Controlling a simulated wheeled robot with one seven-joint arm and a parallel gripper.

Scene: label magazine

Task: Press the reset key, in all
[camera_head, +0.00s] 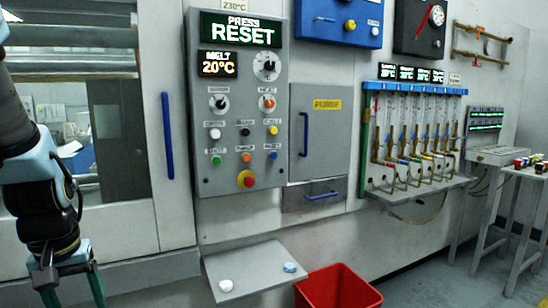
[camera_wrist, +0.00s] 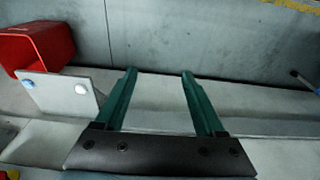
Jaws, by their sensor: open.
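A grey control panel (camera_head: 240,110) stands upright on the machine's front. Its top display (camera_head: 238,30) reads "PRESS RESET" in white and green. Below are a white button (camera_head: 214,134), a black one (camera_head: 245,132) and a yellow one (camera_head: 273,130). Under these are a green button (camera_head: 216,160), an orange one (camera_head: 246,157) and a blue one (camera_head: 273,155). Their small labels are too blurred to tell surely which is the reset key. My gripper (camera_head: 70,287) is open and empty, low and left of the panel. In the wrist view its green fingers (camera_wrist: 158,75) are apart with nothing between.
A small shelf (camera_head: 250,265) with a white and a blue cap, and a red bin (camera_head: 338,290), stand below the panel. A red emergency knob (camera_head: 247,179) sits under the buttons. A blue door handle (camera_head: 167,136) sticks out left of the panel. The panel's front is clear.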

